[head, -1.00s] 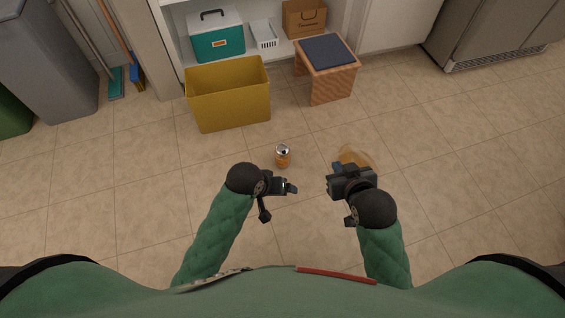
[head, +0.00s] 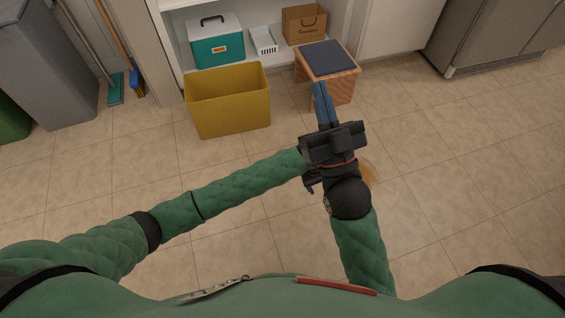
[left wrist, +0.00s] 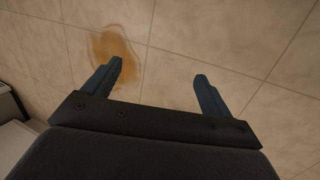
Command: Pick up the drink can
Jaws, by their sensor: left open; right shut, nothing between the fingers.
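The drink can is not visible in either current view. In the head view my left forearm crosses the floor where the can stood, so it may be hidden behind it. My right gripper (head: 318,86) shows in the head view with its blue fingers together and empty, pointing toward the stool. My left arm reaches in from the left, and its hand is hidden behind the right gripper. In the left wrist view my left gripper (left wrist: 158,82) is open, with only bare tiled floor between and beyond its fingers.
A brown spill (head: 369,172) lies on the floor beside the right wrist; it also shows in the left wrist view (left wrist: 115,52). A yellow bin (head: 230,105) and a stool (head: 328,62) stand ahead. A teal cooler (head: 216,48) sits on a shelf. The right-hand floor is open.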

